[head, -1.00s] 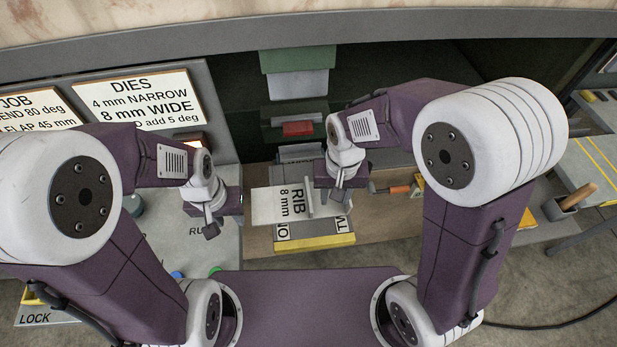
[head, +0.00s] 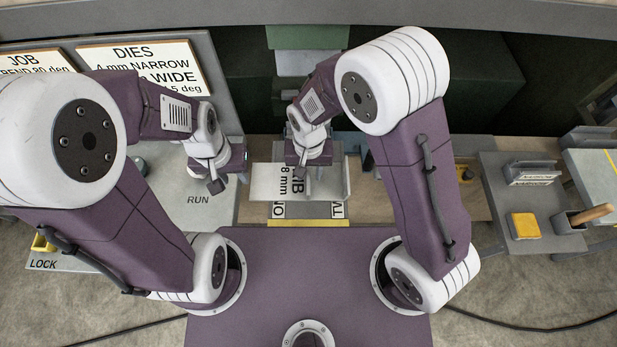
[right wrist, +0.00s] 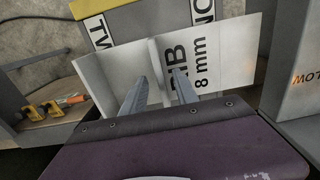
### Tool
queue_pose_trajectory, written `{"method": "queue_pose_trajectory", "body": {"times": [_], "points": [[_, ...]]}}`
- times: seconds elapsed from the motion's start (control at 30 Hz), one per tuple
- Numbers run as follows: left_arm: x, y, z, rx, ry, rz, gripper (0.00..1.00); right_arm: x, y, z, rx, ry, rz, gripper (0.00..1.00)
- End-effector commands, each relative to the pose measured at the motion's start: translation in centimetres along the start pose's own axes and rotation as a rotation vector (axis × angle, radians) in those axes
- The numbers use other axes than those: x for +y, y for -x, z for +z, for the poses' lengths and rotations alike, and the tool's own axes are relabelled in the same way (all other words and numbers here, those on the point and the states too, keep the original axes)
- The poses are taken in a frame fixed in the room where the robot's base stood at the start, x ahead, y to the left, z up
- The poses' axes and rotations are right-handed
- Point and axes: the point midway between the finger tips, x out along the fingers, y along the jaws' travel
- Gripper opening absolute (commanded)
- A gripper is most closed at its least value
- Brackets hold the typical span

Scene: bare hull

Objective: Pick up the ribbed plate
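The ribbed plate (head: 268,183), pale and marked "RIB 8 mm", lies on a support with a yellow front edge. It also shows in the right wrist view (right wrist: 224,62), where its upright rib stands near the middle. My right gripper (head: 301,180) is over the plate and partly hides it in the head view. In the right wrist view its two fingers (right wrist: 160,82) are apart, one on each side of the rib, with gaps visible. My left gripper (head: 216,186) is to the left of the plate, above the grey RUN panel; its finger gap is unclear.
The grey panel (head: 199,215) marked RUN lies to the left, with a DIES sign (head: 146,70) behind it. At right are a grey stand with a yellow block (head: 524,226) and a holder with a wooden handle (head: 592,214). Dark machine walls close the back.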

Motion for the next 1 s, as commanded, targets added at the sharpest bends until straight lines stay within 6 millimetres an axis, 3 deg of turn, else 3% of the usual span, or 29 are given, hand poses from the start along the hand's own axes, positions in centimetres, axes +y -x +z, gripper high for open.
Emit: {"method": "queue_pose_trajectory", "body": {"times": [0.1,0.33,0.47,1.0], "points": [[0.0,0.2,-0.01,0.0,0.0,0.0,0.35,-0.02,-1.37,0.02,-0.001,0.0,0.001,0.35],[0.0,0.14,0.0,0.0,0.0,0.0,0.35,-0.06,-1.63,-0.04,0.002,0.0,-0.001,0.35],[0.0,0.14,0.0,0.0,0.0,0.0,0.35,-0.06,-1.62,-0.04,0.002,0.0,-0.001,0.0],[0.0,0.16,-0.01,0.0,0.0,0.0,0.35,-0.08,-1.54,-0.07,0.003,0.0,-0.002,0.0]]}}
